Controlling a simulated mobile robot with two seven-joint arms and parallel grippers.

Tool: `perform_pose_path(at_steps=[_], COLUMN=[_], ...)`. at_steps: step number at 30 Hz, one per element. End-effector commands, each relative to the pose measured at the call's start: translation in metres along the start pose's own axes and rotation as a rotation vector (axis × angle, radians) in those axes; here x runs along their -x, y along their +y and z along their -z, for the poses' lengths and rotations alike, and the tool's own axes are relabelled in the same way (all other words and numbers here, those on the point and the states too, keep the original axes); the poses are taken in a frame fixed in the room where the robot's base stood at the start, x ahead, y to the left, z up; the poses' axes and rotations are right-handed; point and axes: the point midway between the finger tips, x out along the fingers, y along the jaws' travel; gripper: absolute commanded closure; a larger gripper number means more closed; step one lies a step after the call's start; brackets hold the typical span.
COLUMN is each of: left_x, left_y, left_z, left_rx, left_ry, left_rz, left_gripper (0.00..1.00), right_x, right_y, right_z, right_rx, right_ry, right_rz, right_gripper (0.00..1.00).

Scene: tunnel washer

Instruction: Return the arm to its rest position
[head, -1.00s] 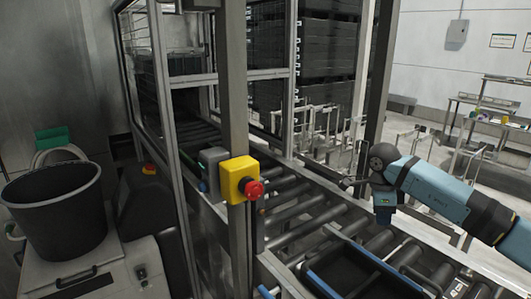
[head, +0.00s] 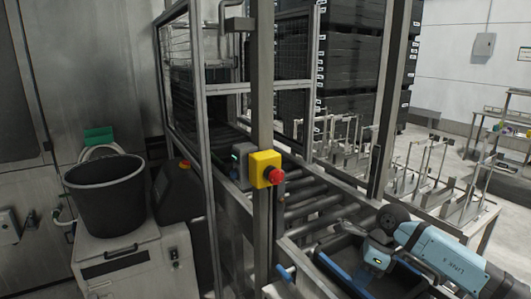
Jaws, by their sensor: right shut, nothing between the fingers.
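My right arm, light blue with dark joints, comes in from the lower right in the head view. It is bent over the roller conveyor and a dark tray with blue edges. My right gripper (head: 348,227) is small and partly lost against the dark rollers; it is shut, with nothing held. It points to the left, near the far side of the tray (head: 333,265). I cannot tell whether it touches anything. My left arm and gripper are not in view.
The roller conveyor (head: 304,205) runs into a framed cage. A yellow box with a red emergency button (head: 266,170) is on the post left of my arm. A black bucket (head: 105,195) stands on a grey cabinet at left. Metal racks stand behind the arm.

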Motion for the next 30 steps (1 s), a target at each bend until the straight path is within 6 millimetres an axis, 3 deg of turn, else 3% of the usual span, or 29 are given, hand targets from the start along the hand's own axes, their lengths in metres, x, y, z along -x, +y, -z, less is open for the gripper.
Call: perform_pose_path(at_steps=[1,3,6,9,14,17,20,23,28,29,30], left_x=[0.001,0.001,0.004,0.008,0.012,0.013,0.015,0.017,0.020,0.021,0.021], left_y=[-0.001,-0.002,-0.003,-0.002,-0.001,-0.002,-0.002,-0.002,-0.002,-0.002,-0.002], left_z=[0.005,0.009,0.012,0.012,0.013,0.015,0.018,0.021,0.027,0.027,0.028], left_rx=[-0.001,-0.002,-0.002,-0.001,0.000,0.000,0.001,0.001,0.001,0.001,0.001], left_ry=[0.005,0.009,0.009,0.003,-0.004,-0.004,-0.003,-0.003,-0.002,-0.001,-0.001], left_rz=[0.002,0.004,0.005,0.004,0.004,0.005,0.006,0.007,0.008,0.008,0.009], left_gripper=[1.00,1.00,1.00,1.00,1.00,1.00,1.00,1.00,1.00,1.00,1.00], right_x=[-0.025,-0.050,-0.075,-0.083,-0.081,-0.081,-0.089,-0.108,-0.162,-0.173,-0.186], right_y=[0.021,0.051,0.095,0.130,0.159,0.161,0.157,0.153,0.167,0.172,0.181], right_z=[-0.014,-0.037,-0.068,-0.090,-0.102,-0.092,-0.068,-0.031,0.048,0.061,0.078], right_rx=[-0.011,-0.050,-0.156,-0.320,-0.686,-0.974,-1.302,-1.665,-2.334,2.321,2.293], right_ry=[-0.099,-0.265,-0.515,-0.757,-1.099,-1.276,-1.418,-1.521,-1.577,1.489,1.378], right_rz=[-0.076,-0.188,-0.367,-0.547,-0.826,-0.986,-1.128,-1.247,-1.381,1.322,1.246], right_gripper=[1.00,1.00,1.00,1.00,1.00,1.00,1.00,1.00,1.00,1.00,1.00])
